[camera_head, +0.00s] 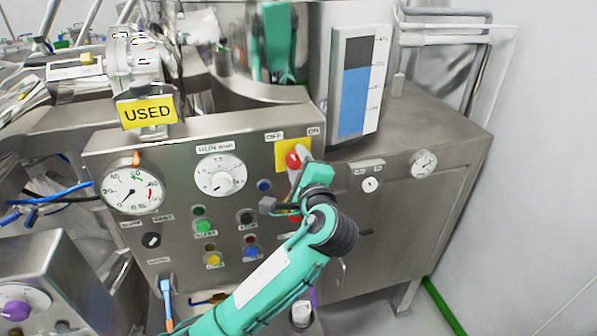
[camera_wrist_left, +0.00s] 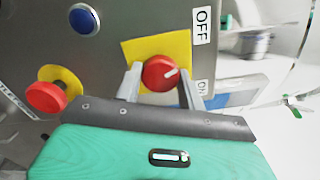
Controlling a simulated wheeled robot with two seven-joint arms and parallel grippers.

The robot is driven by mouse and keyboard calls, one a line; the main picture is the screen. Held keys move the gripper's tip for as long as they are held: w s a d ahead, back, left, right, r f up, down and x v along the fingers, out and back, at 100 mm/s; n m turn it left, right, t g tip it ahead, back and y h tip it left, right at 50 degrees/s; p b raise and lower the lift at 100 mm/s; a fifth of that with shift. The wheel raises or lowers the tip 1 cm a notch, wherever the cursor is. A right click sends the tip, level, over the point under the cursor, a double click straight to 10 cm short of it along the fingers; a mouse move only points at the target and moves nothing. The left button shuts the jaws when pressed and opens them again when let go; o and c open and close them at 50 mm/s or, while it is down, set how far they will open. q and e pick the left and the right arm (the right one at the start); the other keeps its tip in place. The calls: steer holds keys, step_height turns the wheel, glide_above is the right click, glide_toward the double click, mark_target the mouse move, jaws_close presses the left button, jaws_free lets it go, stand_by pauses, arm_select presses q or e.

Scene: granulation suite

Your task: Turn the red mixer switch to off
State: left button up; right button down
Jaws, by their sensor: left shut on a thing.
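The red mixer switch (camera_head: 293,158) sits on a yellow plate (camera_head: 281,158) at the upper right of the steel control panel. Labels "OFF" (camera_head: 274,136) and "ON" (camera_head: 314,131) stand above it. My left gripper (camera_head: 297,172) reaches it from below and partly hides it. In the left wrist view the red switch (camera_wrist_left: 158,74) lies between the two fingers, which are shut on it. Its white mark points right and slightly up, between the "OFF" label (camera_wrist_left: 202,26) and the "ON" label (camera_wrist_left: 202,87).
A round red button on yellow (camera_wrist_left: 46,97) and a blue button (camera_wrist_left: 84,19) are close by in the wrist view. A white dial (camera_head: 220,176), a pressure gauge (camera_head: 132,190) and a yellow "USED" sign (camera_head: 148,112) are to the left. A level display (camera_head: 356,85) stands behind.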

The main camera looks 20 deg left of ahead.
arm_select(q)
steer(key=shift+f+n+b, duration=0.1)
steer(key=shift+n+b, duration=1.1)
steer(key=shift+n, duration=0.8)
steer(key=o, duration=1)
steer(key=shift+c, duration=0.2)
steer(key=p+v, duration=0.1)
steer(key=v, duration=1.3)
steer(key=shift+p, duration=0.35)
steer(key=shift+w, duration=0.1)
